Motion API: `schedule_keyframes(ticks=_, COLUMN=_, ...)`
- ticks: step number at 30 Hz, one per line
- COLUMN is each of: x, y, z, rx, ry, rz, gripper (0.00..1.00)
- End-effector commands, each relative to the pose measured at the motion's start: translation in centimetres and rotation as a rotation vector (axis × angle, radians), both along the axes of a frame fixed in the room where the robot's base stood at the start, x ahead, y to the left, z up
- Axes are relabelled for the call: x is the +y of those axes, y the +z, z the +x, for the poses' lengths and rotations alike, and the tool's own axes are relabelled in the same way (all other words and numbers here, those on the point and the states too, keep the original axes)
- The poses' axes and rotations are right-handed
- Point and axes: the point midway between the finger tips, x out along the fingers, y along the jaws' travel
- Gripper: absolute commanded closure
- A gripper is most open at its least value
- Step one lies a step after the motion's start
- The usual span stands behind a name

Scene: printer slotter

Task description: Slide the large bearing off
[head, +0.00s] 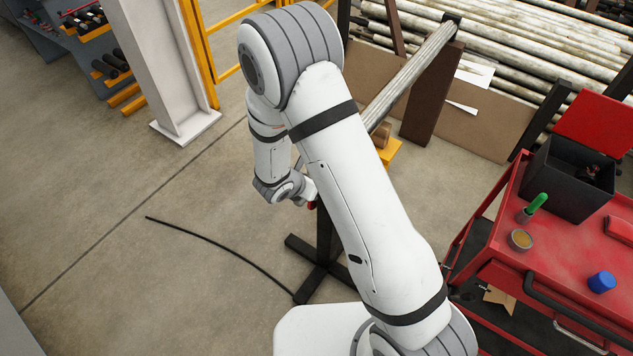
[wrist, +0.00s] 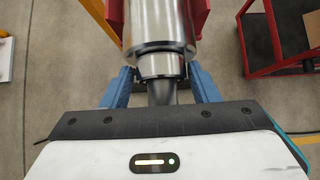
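A narrower ring (wrist: 161,66) and a dark tapered shaft end (wrist: 162,92) are nearer to me. My gripper (wrist: 158,22) straddles the shaft, with blue fingers and red parts, apparently finger pads, on both sides of the wide ring. I cannot tell whether the red parts press on it. In the head view the long shaft (head: 412,72) slants down behind my arm, which hides its near end. My gripper (head: 312,203) is mostly hidden there too.
A dark floor stand (head: 325,255) is below my wrist. A red cart (head: 560,262) with a black box (head: 566,180), a green-handled tool (head: 536,205) and a blue cap (head: 602,282) is at right. A cable (head: 215,245) lies on the open floor at left. Pipes fill the back.

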Motion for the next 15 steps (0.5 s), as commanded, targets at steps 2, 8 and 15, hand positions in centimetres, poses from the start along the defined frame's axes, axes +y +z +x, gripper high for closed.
schedule_keyframes(ticks=2, x=-0.01, y=-0.01, z=-0.01, rx=0.000, ry=0.000, rz=0.000, gripper=0.52)
schedule_keyframes(ticks=8, x=0.01, y=-0.01, z=0.02, rx=0.000, ry=0.000, rz=0.000, gripper=0.68)
schedule_keyframes(ticks=15, x=0.08, y=0.00, z=0.01, rx=0.000, ry=0.001, rz=0.001, gripper=0.76)
